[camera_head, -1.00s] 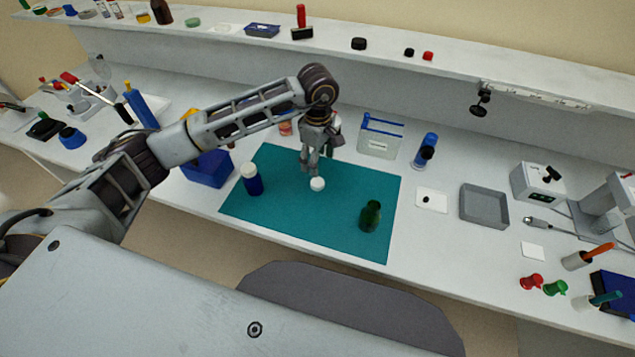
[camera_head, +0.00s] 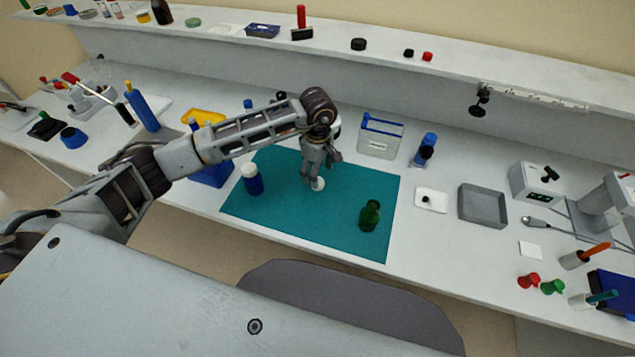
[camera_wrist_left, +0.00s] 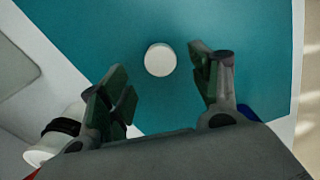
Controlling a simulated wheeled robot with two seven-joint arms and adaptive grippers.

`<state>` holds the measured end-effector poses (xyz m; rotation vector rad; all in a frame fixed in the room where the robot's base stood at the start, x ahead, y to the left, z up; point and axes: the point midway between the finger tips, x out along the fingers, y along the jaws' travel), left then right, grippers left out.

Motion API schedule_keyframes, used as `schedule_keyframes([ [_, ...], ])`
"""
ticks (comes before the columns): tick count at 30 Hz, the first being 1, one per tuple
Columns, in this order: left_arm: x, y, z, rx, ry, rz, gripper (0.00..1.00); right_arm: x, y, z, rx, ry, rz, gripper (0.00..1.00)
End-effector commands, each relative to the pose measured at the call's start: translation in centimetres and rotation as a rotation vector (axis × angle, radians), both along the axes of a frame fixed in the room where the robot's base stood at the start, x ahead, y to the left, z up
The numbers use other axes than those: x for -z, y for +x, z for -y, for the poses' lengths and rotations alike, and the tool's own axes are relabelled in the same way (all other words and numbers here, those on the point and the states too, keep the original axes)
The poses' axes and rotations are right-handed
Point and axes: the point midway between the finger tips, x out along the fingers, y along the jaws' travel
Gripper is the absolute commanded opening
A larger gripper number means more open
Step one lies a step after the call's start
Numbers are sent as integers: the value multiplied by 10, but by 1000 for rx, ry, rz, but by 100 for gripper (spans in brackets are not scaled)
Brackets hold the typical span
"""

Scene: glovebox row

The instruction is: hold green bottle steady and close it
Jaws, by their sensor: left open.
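The green bottle (camera_head: 370,216) stands upright and uncapped on the right part of the teal mat (camera_head: 300,235). A white cap (camera_head: 318,184) lies on the mat, partly hidden by my left gripper (camera_head: 312,186) in the head view. In the left wrist view the cap (camera_wrist_left: 160,60) shows as a white disc just beyond and between the fingertips of my left gripper (camera_wrist_left: 160,75). The fingers are spread apart and hold nothing. A blue bottle with a white cap (camera_head: 252,180) stands on the left of the mat. My right gripper is not in view.
A blue bin (camera_head: 212,172) stands left of the mat. A blue-handled clear box (camera_head: 380,136) and a blue bottle (camera_head: 425,150) stand behind it. A white pad (camera_head: 431,200) and a grey tray (camera_head: 484,206) lie to the right. The mat's front middle is clear.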

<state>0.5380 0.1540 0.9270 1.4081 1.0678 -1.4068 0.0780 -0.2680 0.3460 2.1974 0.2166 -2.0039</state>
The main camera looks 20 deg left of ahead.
Motion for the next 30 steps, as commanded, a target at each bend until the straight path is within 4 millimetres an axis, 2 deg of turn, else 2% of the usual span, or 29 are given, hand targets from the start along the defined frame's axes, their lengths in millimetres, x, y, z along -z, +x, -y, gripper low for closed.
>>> schedule_keyframes([
  [14,43,-1,0,0,-1,-1,63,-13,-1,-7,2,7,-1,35],
  [30,46,0,0,1,-1,0,63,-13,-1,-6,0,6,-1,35],
])
